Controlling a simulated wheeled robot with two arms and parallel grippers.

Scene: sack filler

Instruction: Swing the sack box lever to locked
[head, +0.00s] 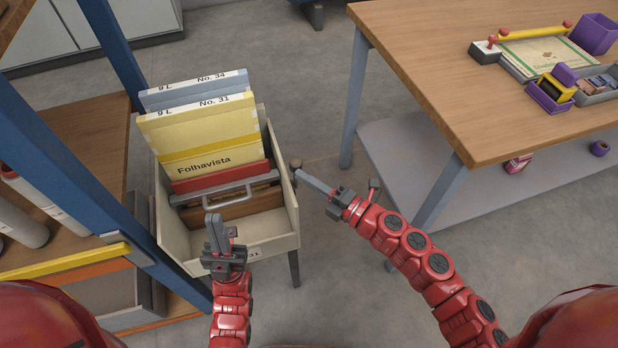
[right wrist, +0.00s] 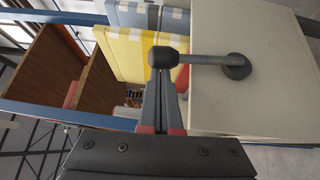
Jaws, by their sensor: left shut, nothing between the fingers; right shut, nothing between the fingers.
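The sack box (head: 268,238) is a cream open-topped box on legs, holding upright yellow and blue sacks. Its lever (right wrist: 205,60) is a grey bar on the outer wall, with a dark round pivot and a dark knob; only the knob (head: 296,163) shows clearly in the head view, by the right rim. My right gripper (head: 302,174) is shut, its tips right at the knob; I cannot tell whether they touch. In the right wrist view its fingers (right wrist: 163,85) end just behind the knob. My left gripper (head: 212,218) is shut and empty over the box's front.
A wooden table (head: 440,75) with a lower shelf (head: 400,150) stands to the right, bearing a tray and small items. A blue-framed rack (head: 100,215) stands close on the left. Floor is clear between box and table.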

